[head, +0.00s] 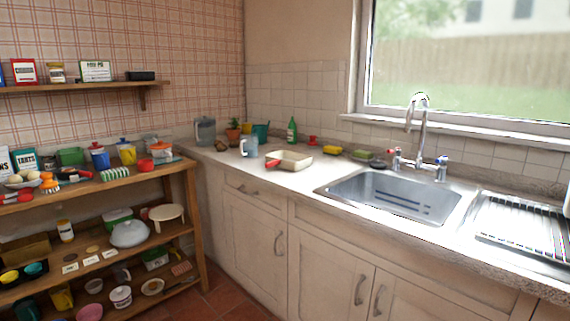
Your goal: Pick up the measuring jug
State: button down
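A pale blue, see-through jug (250,147) stands upright on the countertop, behind the cream tray; it looks like the measuring jug. A larger grey jug-like container (205,131) stands at the counter's far left corner; I cannot tell for sure what it is. No markings are readable on either. My gripper is not in view in the head view.
A cream tray (290,162) with a red item at its edge lies in front of the pale jug. Crowded wooden shelves (185,164) stand left. Counter front (235,165) is fairly clear.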

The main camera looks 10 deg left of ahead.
aim_at(248, 144)
jog(key=i+j, duration=1.1)
jog(key=i+j+u, duration=0.1)
jog(key=i+j, duration=0.95)
jog(key=i, duration=0.1)
